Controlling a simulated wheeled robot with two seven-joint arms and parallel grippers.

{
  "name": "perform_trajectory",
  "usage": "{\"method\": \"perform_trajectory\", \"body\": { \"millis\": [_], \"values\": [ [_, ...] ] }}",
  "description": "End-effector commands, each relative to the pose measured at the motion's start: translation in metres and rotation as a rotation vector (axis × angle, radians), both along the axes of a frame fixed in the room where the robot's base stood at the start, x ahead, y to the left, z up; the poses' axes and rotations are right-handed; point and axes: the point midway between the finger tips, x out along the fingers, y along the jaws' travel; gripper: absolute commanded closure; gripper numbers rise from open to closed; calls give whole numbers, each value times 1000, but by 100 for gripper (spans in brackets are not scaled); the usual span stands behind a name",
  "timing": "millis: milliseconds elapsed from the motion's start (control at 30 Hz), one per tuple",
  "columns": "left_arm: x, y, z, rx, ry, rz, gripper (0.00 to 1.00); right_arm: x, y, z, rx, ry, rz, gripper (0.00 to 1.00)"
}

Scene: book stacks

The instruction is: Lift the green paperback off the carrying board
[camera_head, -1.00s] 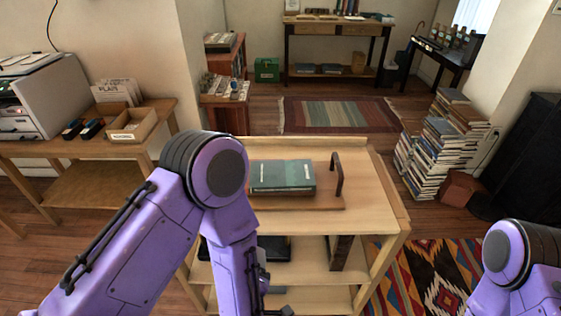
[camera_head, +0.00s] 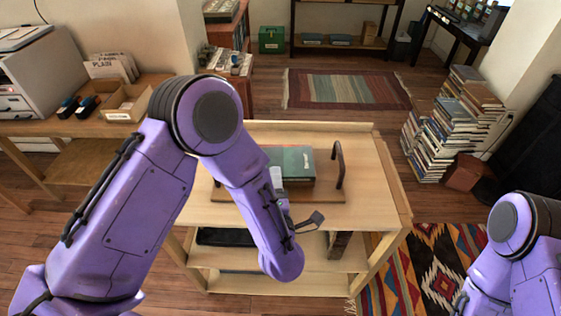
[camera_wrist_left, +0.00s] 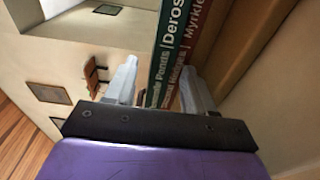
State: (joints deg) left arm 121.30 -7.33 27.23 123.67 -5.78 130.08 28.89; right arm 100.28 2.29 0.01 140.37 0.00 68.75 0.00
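The green paperback (camera_head: 295,160) lies flat on the carrying board (camera_head: 325,194), which has a dark handle (camera_head: 340,165) at its right end. In the left wrist view its dark green spine (camera_wrist_left: 165,45) shows beside a reddish-brown spine (camera_wrist_left: 197,40), which lies between it and the wood. My left gripper (camera_wrist_left: 157,72) is open, its pale fingers on either side of the spines. I cannot tell whether they touch. In the head view my left gripper (camera_head: 278,180) is at the near edge of the books, partly hidden by my forearm. My right gripper is out of view.
The board rests on a light wooden cart (camera_head: 370,215) with lower shelves. A side table (camera_head: 60,128) with boxes stands at left. Tall book stacks (camera_head: 455,120) stand at right. The cart top right of the handle is clear.

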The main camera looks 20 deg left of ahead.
Motion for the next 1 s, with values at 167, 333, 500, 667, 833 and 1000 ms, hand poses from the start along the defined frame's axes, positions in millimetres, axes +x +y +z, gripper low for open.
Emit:
{"method": "perform_trajectory", "body": {
  "millis": [167, 333, 500, 667, 833, 1000],
  "values": [
    [14, 5, 0, 1, -1, -2, 47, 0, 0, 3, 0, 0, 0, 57],
    [14, 3, -1, 1, -1, -3, 50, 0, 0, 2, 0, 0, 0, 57],
    [14, 3, -1, 1, -1, -3, 100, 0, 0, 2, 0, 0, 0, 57],
    [14, 3, 0, 0, -1, -3, 100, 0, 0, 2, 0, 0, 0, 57],
    [14, 4, 1, 1, -2, -3, 100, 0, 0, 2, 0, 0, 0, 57],
    [14, 4, 16, -1, -5, -1, 100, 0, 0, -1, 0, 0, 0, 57]
  ]
}}
